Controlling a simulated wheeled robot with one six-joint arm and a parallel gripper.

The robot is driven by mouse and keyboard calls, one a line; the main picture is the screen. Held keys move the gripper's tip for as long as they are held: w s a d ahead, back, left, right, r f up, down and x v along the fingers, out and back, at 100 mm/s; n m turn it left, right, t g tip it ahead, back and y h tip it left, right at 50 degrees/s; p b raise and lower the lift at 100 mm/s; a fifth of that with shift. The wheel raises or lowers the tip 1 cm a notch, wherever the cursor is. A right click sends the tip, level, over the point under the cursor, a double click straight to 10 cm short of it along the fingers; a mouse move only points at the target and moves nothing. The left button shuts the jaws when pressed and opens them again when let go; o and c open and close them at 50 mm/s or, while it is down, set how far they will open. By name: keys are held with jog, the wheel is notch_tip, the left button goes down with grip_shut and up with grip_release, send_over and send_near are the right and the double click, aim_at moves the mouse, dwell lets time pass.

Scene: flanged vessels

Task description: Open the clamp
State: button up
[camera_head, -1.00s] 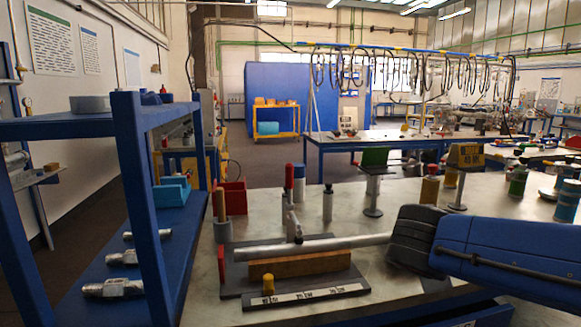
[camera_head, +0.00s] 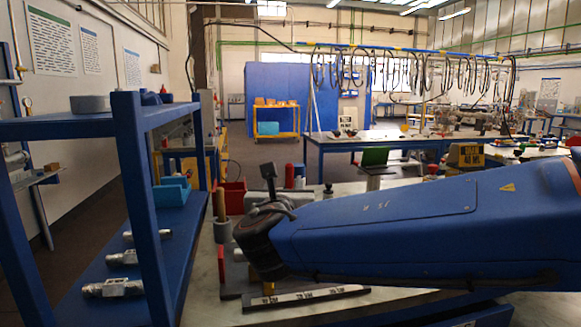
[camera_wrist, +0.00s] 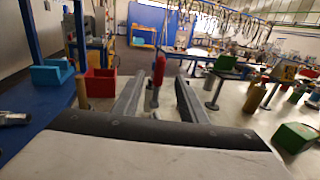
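The clamp's red handle (camera_wrist: 158,68) stands upright in the wrist view, with its metal linkage (camera_wrist: 152,98) below. My gripper (camera_wrist: 161,80) is open, with one finger on each side of the handle; I see a gap on both sides and no grip on it. In the head view my gripper (camera_head: 268,172) is above the left part of the fixture, and the red handle (camera_head: 289,176) shows just behind it. My arm hides most of the clamp, the metal tube and the wooden block there. The grey base (camera_head: 232,285) shows at its left edge.
A blue shelf (camera_head: 133,130) with metal fittings stands at the left. A red bin (camera_wrist: 100,84) and a brown-topped cylinder (camera_wrist: 82,92) are left of the gripper. Several posts and bottles stand on the table to the right, with a green box (camera_wrist: 296,137) nearer.

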aim_at(290, 165)
jog(key=w, duration=1.6)
jog(key=shift+w+a, duration=0.1)
jog(key=shift+w, duration=0.15)
grip_shut()
